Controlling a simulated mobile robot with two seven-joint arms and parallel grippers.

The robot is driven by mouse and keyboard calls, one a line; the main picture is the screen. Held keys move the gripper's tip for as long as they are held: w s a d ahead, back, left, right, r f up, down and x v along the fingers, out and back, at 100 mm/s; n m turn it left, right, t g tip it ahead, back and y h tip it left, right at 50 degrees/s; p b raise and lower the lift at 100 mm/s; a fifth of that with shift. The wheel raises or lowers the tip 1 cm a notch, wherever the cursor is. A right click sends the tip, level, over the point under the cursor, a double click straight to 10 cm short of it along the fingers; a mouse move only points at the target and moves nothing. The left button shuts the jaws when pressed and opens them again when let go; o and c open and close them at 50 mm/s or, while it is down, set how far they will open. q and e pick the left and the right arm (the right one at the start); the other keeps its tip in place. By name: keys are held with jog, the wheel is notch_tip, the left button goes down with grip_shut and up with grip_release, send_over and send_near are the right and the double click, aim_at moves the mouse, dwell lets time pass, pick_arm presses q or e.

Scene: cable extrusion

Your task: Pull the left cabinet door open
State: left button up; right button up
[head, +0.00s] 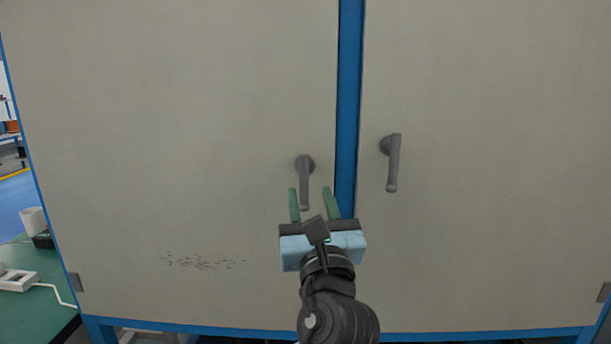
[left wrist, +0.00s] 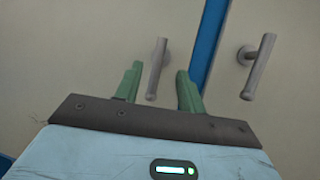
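The left cabinet door (head: 180,130) is a flat beige panel, and it looks closed against the blue centre post (head: 349,90). Its grey lever handle (head: 304,182) hangs straight down near the door's right edge. My left gripper (head: 312,190) is open, its two green fingers pointing up at the handle's lower end. In the left wrist view the left door handle (left wrist: 156,70) shows between and beyond the fingertips of my left gripper (left wrist: 160,75). I cannot tell whether they touch it. My right gripper is in neither view.
The right door (head: 490,200) has a similar grey handle (head: 393,163), also hanging down, just right of the post. A green table (head: 35,290) with a white device (head: 17,279) and a white cup (head: 34,220) stands at the lower left, beside the cabinet.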

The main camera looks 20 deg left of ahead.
aim_at(305, 173)
pick_arm(q)
jog(key=shift+x, duration=3.95)
jog(key=shift+r, duration=0.1)
grip_shut()
